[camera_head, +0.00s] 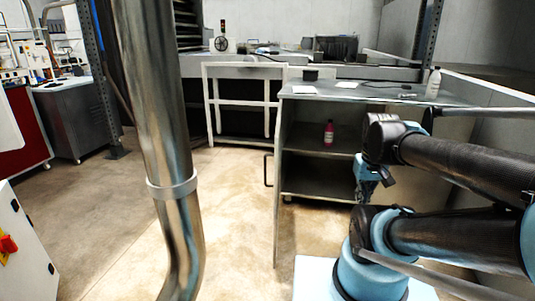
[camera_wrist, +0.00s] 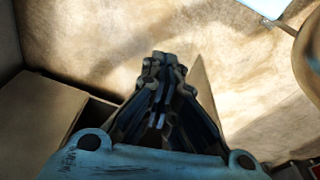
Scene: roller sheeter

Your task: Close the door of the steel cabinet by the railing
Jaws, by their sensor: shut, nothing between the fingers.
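The steel cabinet (camera_head: 365,93) stands right of centre in the head view, with its front open onto shelves. Its door (camera_head: 277,200) stands swung out on the left side, seen nearly edge-on, with a dark handle (camera_head: 267,170) on its left face. My gripper (camera_head: 367,190) is in front of the right part of the cabinet opening, apart from the door, and points down. In the wrist view my gripper's fingers (camera_wrist: 160,75) are together and empty above the brown floor. The right part of the cabinet interior is hidden behind my arm.
A thick metal pipe of railing (camera_head: 165,120) rises in the left foreground. A pink bottle (camera_head: 329,133) stands on a cabinet shelf. A white bottle (camera_head: 433,84) stands on top. A white frame (camera_head: 207,100) stands behind the door. Floor (camera_head: 235,215) left of the door is clear.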

